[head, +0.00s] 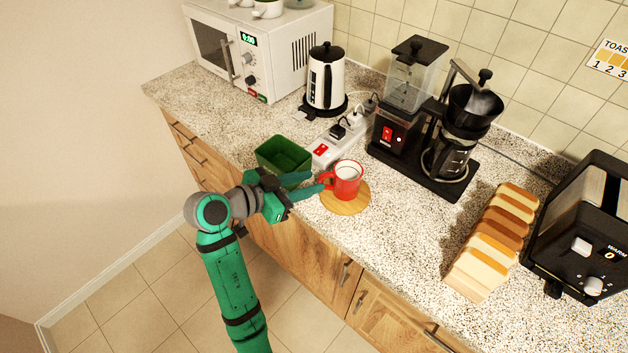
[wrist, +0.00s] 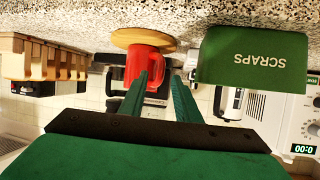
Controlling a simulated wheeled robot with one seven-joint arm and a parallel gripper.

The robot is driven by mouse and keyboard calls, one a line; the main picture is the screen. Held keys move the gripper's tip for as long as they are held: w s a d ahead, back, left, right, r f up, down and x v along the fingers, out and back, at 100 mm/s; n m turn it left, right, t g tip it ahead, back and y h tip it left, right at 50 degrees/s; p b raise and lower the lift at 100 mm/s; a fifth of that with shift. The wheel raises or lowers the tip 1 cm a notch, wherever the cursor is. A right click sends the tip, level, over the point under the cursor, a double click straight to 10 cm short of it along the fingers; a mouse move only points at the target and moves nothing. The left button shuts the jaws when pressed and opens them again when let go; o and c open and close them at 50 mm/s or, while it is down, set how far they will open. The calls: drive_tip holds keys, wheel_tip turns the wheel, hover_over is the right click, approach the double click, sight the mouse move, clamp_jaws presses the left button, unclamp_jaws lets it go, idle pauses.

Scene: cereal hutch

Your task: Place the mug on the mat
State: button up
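The red mug (head: 347,181) stands upright on the round wooden mat (head: 343,205), near the counter's front edge. Its handle faces left, toward my gripper (head: 318,181). My gripper reaches in from the left with its fingers apart, and the fingertips are close to the handle. In the wrist view, which is upside down, the mug (wrist: 143,64) rests against the mat (wrist: 146,38). There my gripper (wrist: 167,76) shows a gap between its fingertips, with one finger overlapping the mug. I cannot tell whether a finger touches the handle.
A green scraps bin (head: 284,154) stands close behind my gripper. A power strip (head: 337,142) and kettle (head: 326,80) are behind it. A grinder (head: 397,128) and coffee maker (head: 459,140) stand behind the mug. Bread slices (head: 494,243) and a toaster (head: 583,230) are at right. Counter between mat and bread is clear.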

drive_tip(key=v, duration=0.9)
drive_tip(key=shift+s+a, duration=0.15)
drive_tip(key=shift+a, duration=0.05)
